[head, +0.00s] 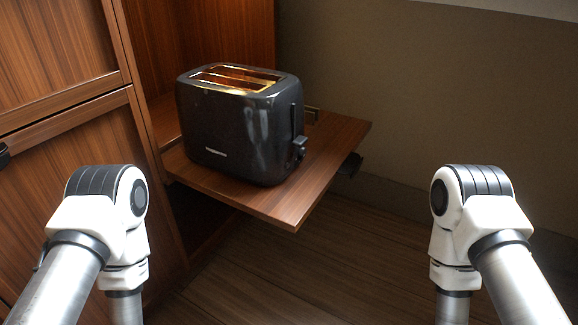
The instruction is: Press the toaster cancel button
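A black two-slot toaster (236,128) stands upright on a pulled-out wooden shelf (277,207). Its slots on top glow orange inside. A lever with a small control below it (299,148) is on the toaster's right end. I cannot make out a separate cancel button at this size. Only links of my two arms show, at the lower left and lower right, both apart from the toaster. Neither gripper shows; both are out of the picture.
A wooden cabinet (62,60) with a door (85,150) stands on the left and behind the toaster. A beige wall (450,90) is at the back right. The dark wooden floor (340,265) between my arms is clear. The shelf's front corner sticks out over the floor.

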